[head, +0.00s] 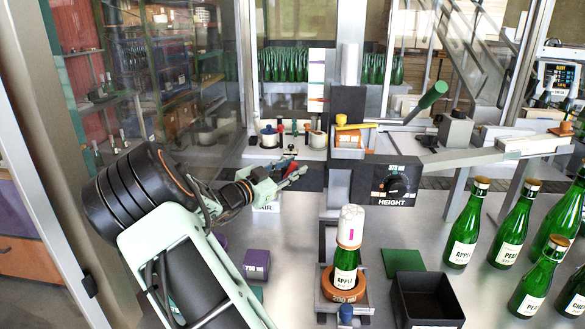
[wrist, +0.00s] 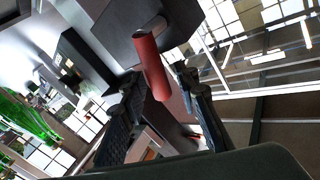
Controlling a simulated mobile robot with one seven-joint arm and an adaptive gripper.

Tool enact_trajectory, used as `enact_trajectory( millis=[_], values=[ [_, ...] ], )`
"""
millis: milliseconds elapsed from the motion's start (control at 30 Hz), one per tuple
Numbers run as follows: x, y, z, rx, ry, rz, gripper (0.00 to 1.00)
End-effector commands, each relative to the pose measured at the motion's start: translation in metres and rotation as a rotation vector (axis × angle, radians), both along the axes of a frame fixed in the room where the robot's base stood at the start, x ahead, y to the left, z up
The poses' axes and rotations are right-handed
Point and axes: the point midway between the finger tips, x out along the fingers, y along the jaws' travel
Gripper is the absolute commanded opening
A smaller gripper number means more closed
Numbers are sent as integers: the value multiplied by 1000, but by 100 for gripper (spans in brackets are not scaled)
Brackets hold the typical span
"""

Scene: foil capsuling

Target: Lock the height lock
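A red cylindrical handle (wrist: 152,68), which may be the height lock, sticks out from a dark grey block (wrist: 135,30) in the wrist view. My gripper (wrist: 160,88) is open, with one dark finger on each side of the handle's line. I cannot tell whether either finger touches it. In the head view my gripper (head: 294,175) reaches right, beside a small red part (head: 285,166) that it partly hides. The black HEIGHT box with its round dial (head: 398,183) is to the right of my gripper. The lock's position is not readable.
A green bottle with a white capsule (head: 349,228) stands on a round orange-brown base (head: 343,288) in front. A black open bin (head: 424,298) and several green bottles (head: 464,225) are at right. A green-handled lever (head: 426,102) rises behind the HEIGHT box.

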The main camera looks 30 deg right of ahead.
Motion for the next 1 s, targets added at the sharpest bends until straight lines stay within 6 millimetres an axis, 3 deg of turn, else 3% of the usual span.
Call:
enact_trajectory(
  millis=[233, 633, 1000],
  values=[
    [0, 0, 0, 0, 0, 0, 0],
    [1, 2, -1, -24, 19, 0, 0],
    [14, 18, 1, -330, 250, 0, 0]
  ],
)
